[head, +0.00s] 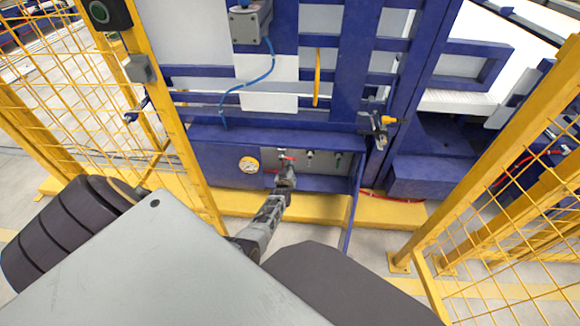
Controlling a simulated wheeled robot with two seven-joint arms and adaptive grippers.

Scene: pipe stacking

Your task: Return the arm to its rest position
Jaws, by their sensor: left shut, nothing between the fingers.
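My left gripper (287,170) is in the middle of the head view, at the end of a grey arm that reaches up and forward from below. It is shut and empty. It is in front of the recessed lower panel (327,163) of a blue machine. A small red handle (288,158) shows right at its tips; I cannot tell whether they touch. My right gripper is not in view.
A blue side plate (353,200) stands right of the recess. Yellow mesh fences stand at left (90,75) and right (520,190). A yellow floor beam (310,208) runs along the machine's foot.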

